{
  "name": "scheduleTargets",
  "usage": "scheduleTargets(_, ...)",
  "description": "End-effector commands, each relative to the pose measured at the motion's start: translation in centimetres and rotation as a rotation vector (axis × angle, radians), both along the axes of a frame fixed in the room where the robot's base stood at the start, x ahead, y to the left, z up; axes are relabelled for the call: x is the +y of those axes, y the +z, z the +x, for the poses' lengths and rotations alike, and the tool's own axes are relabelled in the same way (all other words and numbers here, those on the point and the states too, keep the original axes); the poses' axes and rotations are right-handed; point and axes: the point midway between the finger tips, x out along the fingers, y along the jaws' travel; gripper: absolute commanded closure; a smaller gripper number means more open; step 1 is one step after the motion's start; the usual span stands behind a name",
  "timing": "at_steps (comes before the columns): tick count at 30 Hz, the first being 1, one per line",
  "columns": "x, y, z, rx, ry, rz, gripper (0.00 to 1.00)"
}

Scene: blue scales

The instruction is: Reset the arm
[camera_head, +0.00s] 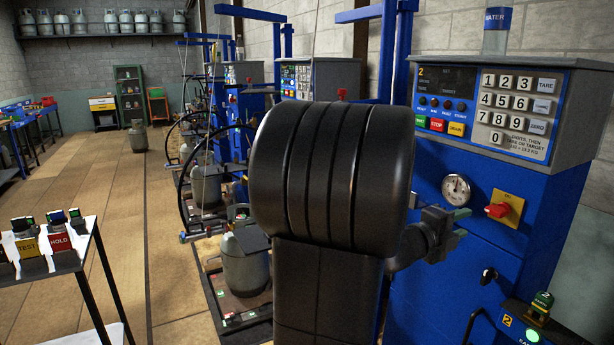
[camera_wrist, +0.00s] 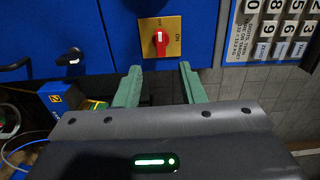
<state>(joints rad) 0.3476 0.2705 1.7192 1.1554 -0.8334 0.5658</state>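My gripper (camera_head: 462,213) is in front of the blue scale cabinet (camera_head: 455,270), left of the red rotary switch (camera_head: 498,211) in the head view. In the wrist view, its two green fingers (camera_wrist: 157,76) stand apart with nothing between them, so it is open and empty. The red switch (camera_wrist: 161,40) on its yellow plate shows just beyond the fingertips, with a gap. My own dark arm link covers the middle of the head view and hides part of the cabinet.
A keypad panel (camera_head: 517,106) and a round gauge (camera_head: 456,189) are on the cabinet. A yellow-and-green device (camera_head: 541,307) sits low at right. A small table (camera_head: 62,262) with TEST and HOLD holders stands at left. Gas cylinders (camera_head: 247,265) stand on scales; the left floor is open.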

Motion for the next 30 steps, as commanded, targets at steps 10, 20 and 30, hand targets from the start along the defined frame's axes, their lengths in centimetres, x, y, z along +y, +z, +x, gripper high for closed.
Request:
scheduleTargets(10,-5.0,0.1,2.5,0.002,-0.003,0.000,0.64)
scheduleTargets(20,-10.7,0.2,5.4,0.001,-0.004,-0.001,0.64)
scheduleTargets(30,-11.7,0.0,6.0,-0.235,-0.001,0.121,0.64)
